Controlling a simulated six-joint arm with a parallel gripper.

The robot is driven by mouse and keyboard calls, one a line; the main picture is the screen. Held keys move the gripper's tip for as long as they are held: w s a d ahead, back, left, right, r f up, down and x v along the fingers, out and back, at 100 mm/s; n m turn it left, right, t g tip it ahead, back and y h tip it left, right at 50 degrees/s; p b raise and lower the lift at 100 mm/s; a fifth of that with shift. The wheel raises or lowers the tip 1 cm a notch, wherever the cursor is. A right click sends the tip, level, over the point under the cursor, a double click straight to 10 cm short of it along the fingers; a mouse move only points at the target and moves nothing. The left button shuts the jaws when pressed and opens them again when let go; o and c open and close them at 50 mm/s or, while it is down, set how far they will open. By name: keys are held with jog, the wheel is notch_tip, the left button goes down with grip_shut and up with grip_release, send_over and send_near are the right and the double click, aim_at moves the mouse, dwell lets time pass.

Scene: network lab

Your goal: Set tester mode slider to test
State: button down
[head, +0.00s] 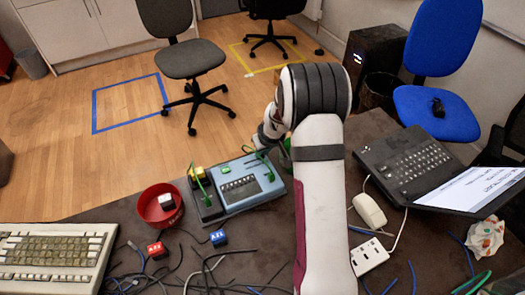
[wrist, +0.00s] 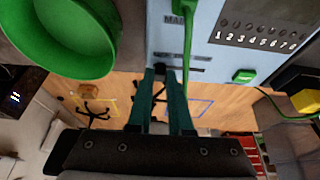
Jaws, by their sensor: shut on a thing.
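The blue cable tester (head: 245,180) lies on the dark table, left of my arm in the head view. In the wrist view its light blue face (wrist: 205,45) fills the top middle, with a row of numbers 1 to 8 and a green cable running into it. My gripper (wrist: 161,74) has its two teal fingers close together at the tester's face. A small dark slider (wrist: 159,70) shows between the fingertips, and they are shut on it. Its mode markings are too small to read. In the head view my arm hides the fingertips.
A red bowl (head: 160,207), loose RJ45-like plugs and cables lie left and in front of the tester. A dark unit with a yellow top (head: 197,173) stands at its left. A laptop (head: 415,170) and white adapter (head: 370,210) are at right. A green round object (wrist: 65,38) is near my gripper.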

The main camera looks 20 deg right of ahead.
jog(key=shift+a, duration=1.25)
jog(key=c, duration=0.8)
grip_release()
jog(key=v, duration=1.6)
jog(key=shift+f, duration=0.1)
jog(key=s+a+m+g, duration=0.1)
jog(key=s+a+m, duration=0.1)
jog(key=s+a, duration=0.3)
jog(key=s+a+r+m+g+y, duration=0.1)
jog(key=s+a, duration=0.4)
jog(key=s, duration=0.9)
jog(key=s+a+r+m+g, duration=0.1)
jog(key=s+a+m+g, duration=0.1)
jog(key=s+a, duration=0.3)
jog(key=shift+s+m+g+y, duration=0.3)
jog(key=shift+s+y, duration=0.1)
jog(key=shift+s, duration=1.95)
